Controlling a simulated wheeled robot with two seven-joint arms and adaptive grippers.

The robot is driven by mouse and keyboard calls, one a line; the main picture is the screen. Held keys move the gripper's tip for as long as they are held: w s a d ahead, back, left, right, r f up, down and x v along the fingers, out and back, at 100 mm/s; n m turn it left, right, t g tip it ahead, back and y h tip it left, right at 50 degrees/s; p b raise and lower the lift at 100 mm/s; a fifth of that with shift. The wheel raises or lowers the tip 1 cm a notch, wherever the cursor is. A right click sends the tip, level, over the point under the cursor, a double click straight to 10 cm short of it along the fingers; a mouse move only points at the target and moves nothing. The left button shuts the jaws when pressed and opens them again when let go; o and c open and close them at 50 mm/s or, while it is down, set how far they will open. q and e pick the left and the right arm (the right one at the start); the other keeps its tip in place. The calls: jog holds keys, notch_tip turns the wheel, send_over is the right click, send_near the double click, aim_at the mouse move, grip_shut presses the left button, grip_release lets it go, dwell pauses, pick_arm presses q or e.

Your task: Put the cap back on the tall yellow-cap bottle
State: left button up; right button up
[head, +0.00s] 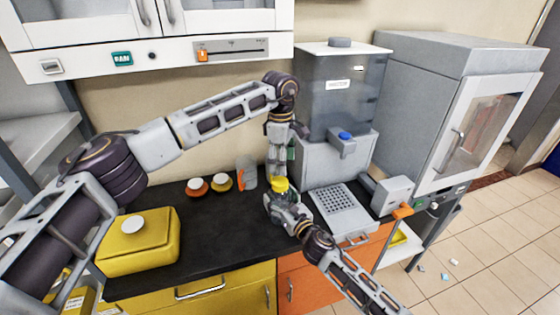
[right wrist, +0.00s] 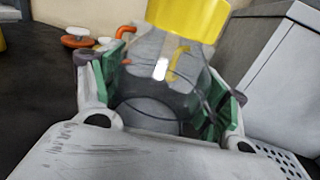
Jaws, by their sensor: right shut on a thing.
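The tall bottle (right wrist: 150,85) is clear grey and stands between my right gripper's green-padded fingers in the right wrist view. Its yellow cap (head: 280,185) shows at the bottle's top in the head view, and also at the top edge of the right wrist view (right wrist: 188,16). I cannot tell whether the cap is fully seated. My right gripper (head: 284,208) is shut on the bottle, below the cap. My left gripper (head: 279,165) points down just above the cap; its finger opening is unclear. Most of the bottle is hidden behind my right gripper in the head view.
A grey machine with a dark tank (head: 340,95) stands behind, with a perforated tray (head: 342,207) to the right. A yellow container (head: 140,245) is farther left.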

aim_at(280, 181)
pick_arm(q)
jog(key=n, duration=0.3)
jog(key=shift+a+n, duration=0.15)
jog(key=shift+n, duration=0.25)
jog(key=n, duration=0.4)
jog(key=shift+a+n, duration=0.1)
jog(key=shift+n, duration=0.2)
jog(key=n, duration=0.3)
jog(key=shift+s+a+n, duration=0.1)
jog(key=shift+n, duration=2.3)
jog(key=shift+f, duration=4.05)
